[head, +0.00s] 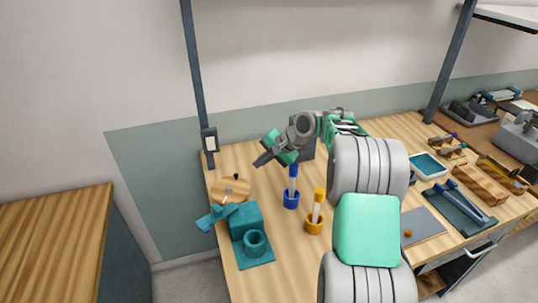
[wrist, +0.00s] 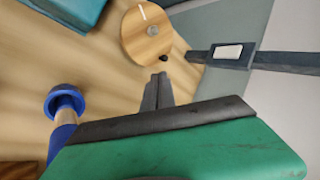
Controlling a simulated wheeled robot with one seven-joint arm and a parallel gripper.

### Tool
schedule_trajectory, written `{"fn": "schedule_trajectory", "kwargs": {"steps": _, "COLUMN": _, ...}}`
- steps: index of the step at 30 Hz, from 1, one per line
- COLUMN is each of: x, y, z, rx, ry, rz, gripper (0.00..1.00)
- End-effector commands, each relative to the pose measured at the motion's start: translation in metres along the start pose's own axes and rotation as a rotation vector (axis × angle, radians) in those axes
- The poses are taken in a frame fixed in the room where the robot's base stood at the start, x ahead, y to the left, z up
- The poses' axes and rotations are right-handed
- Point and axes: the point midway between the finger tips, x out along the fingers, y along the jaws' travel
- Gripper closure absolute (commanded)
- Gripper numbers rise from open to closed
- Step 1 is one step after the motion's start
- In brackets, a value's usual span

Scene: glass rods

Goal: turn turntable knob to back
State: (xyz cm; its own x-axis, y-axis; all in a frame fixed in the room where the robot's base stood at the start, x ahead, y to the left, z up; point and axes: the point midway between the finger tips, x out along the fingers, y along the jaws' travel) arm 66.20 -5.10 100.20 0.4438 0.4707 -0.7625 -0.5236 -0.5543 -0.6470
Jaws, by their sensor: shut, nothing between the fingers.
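The turntable (head: 230,191) is a round wooden disc on the bench's left part, with a metal centre and a short white mark. Its small black knob (head: 236,177) sits at the rim on the back side in the head view. In the wrist view the disc (wrist: 141,38) is at the top, and the knob (wrist: 163,58) is at its lower right rim. My gripper (head: 259,161) is shut and empty, to the right of and behind the turntable. In the wrist view its fingertips (wrist: 158,77) point towards the knob, just short of it in the picture; contact cannot be told.
A blue holder (head: 291,201) and an orange holder (head: 314,227), each with a rod, stand right of the turntable. A teal fixture (head: 244,220) is in front of it. A dark post (head: 196,80) with a pale plate (head: 210,143) rises behind. Bare wood lies between turntable and holders.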

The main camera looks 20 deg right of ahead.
Motion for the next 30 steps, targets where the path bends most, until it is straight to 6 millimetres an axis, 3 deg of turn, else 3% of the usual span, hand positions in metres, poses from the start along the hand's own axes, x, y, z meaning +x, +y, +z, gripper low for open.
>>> {"fn": "schedule_trajectory", "kwargs": {"steps": 9, "x": 0.069, "y": -0.001, "z": 0.001, "rx": -0.001, "ry": -0.003, "rz": 0.002, "gripper": 1.00}}
{"fn": "schedule_trajectory", "kwargs": {"steps": 15, "x": 0.096, "y": 0.000, "z": 0.001, "rx": 0.000, "ry": -0.001, "rz": 0.001, "gripper": 1.00}}
{"fn": "schedule_trajectory", "kwargs": {"steps": 26, "x": 0.101, "y": 0.000, "z": 0.000, "rx": -0.001, "ry": 0.000, "rz": 0.001, "gripper": 1.00}}
{"fn": "schedule_trajectory", "kwargs": {"steps": 30, "x": 0.096, "y": 0.005, "z": -0.009, "rx": -0.011, "ry": -0.010, "rz": 0.001, "gripper": 1.00}}
